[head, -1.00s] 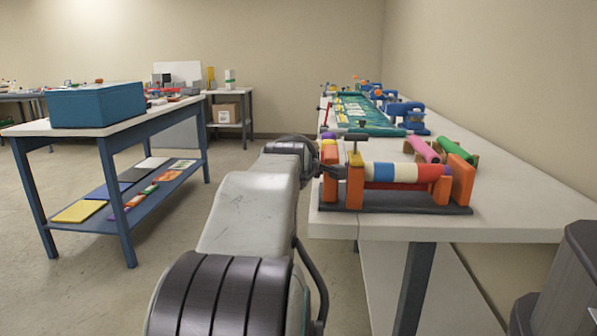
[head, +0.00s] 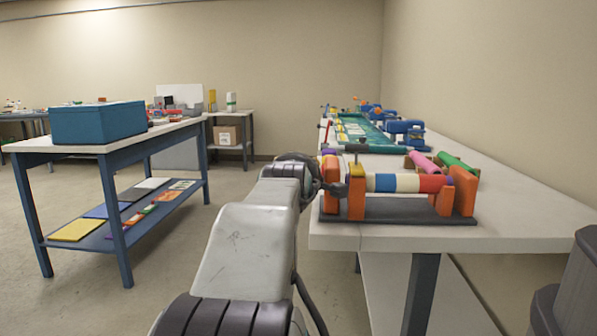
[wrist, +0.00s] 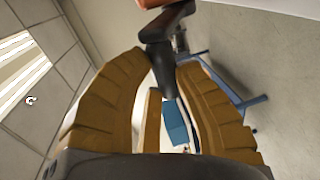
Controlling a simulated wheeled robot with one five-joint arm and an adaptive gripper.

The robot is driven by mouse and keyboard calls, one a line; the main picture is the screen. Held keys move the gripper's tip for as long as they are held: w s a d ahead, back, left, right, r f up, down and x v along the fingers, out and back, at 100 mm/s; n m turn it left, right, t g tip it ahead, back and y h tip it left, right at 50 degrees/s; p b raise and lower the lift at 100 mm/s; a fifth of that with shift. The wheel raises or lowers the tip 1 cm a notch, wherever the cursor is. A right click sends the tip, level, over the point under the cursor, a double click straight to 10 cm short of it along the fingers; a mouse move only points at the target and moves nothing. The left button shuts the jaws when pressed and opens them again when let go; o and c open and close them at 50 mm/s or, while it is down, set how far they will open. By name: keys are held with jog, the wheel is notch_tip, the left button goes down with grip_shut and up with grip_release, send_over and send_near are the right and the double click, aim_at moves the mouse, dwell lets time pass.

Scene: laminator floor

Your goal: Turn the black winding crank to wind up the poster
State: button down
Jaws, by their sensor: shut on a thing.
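The black winding crank (wrist: 160,50) is at the left end of the poster winder, and in the wrist view its handle runs down between my tan fingers. My gripper (wrist: 165,70) is shut on that handle. In the head view my gripper (head: 328,187) is small and dark beside the left orange upright, and much of the crank is hidden there. The winder's roll (head: 408,183), banded blue, white and red, lies level between orange uprights (head: 357,195) on a dark grey base (head: 400,214).
The winder stands on a white-topped table (head: 440,236) near its front edge. Pink (head: 423,161) and green (head: 455,162) rolls lie behind it, with a teal machine (head: 355,135) farther back. A blue bench with a teal box (head: 98,124) stands left across open floor.

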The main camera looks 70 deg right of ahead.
jog(key=shift+d+f, duration=0.15)
jog(key=shift+f, duration=0.65)
jog(key=c, duration=0.8)
grip_release()
jog(key=shift+w, duration=0.1)
jog(key=v, duration=0.8)
jog(key=r+v, duration=0.1)
jog(key=v, duration=0.3)
jog(key=shift+r, duration=0.15)
